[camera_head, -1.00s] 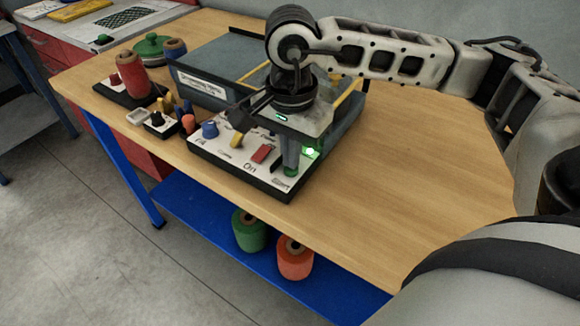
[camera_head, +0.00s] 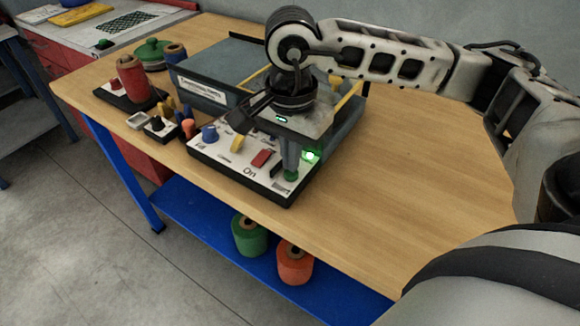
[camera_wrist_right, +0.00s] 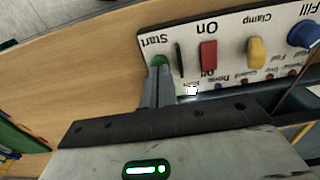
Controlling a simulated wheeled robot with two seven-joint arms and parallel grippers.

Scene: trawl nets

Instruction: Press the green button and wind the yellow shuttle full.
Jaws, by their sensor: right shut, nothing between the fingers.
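The green Start button (camera_head: 290,176) is on the front corner of the white control panel (camera_head: 227,160). In the right wrist view, the green button (camera_wrist_right: 158,61) is at the fingertips. My right gripper (camera_head: 290,168) points down, shut and empty, with its tips touching or just above the button. It also shows in the right wrist view (camera_wrist_right: 157,75). A small lamp (camera_head: 310,156) beside the fingers glows green. Yellow bars (camera_head: 350,97) show on the grey-blue winder box behind the gripper; my arm covers much of them. I cannot pick out the yellow shuttle. My left gripper is not in view.
The panel also has a red switch (camera_head: 261,158), a yellow Clamp knob (camera_head: 238,143) and a blue Fill knob (camera_head: 209,133). A red spool (camera_head: 131,77) stands at the left. The bench top (camera_head: 400,180) is clear on the right. Green and orange spools (camera_head: 294,263) are on the lower shelf.

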